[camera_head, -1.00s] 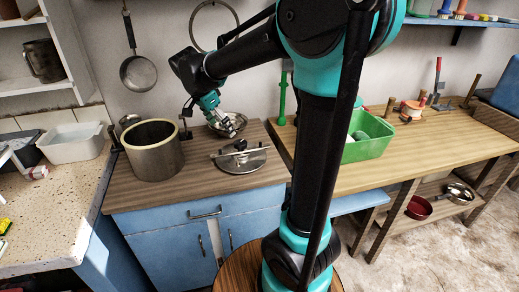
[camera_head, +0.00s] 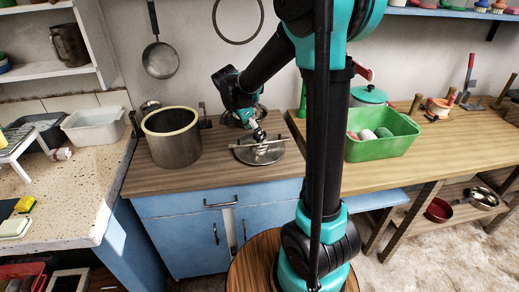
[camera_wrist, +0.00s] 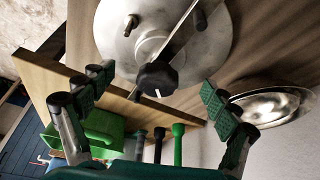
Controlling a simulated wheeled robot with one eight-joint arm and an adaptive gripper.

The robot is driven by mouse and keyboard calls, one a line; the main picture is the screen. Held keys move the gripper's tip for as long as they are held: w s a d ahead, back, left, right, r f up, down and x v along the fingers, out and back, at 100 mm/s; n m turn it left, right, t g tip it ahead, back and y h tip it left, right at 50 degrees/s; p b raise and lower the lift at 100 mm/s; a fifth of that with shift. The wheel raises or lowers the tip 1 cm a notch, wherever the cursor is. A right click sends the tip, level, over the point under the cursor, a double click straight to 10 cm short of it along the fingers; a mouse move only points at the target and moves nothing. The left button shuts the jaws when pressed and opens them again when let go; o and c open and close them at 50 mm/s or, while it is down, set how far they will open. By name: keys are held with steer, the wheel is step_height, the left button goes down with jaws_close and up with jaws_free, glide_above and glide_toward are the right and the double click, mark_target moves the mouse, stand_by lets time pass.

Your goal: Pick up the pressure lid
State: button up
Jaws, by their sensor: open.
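The pressure lid (camera_head: 264,155) is a round grey metal disc with a crossbar and a dark knob on top. It lies flat on the wooden top of the blue cabinet, right of a big pot. In the wrist view the lid (camera_wrist: 210,45) fills the upper middle, and its black knob (camera_wrist: 157,78) appears between my spread fingers. My gripper (camera_head: 256,132) is over the lid, close to the knob, pointing down. In the wrist view my gripper (camera_wrist: 156,88) is open and empty, with a finger on each side. I cannot tell how far above the knob the fingertips are.
The large metal pot (camera_head: 172,148) stands close left of the lid. A shiny metal bowl (camera_wrist: 275,103) lies behind it. A green bin (camera_head: 385,148) with several items stands on the wooden bench to the right. A hanging pan (camera_head: 160,60) is on the wall.

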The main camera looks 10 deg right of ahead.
mark_target(259, 146)
steer(key=shift+x, duration=2.65)
steer(key=shift+c, duration=0.6)
steer(key=shift+r, duration=0.1)
steer(key=c, duration=1.7)
steer(key=shift+c, duration=0.2)
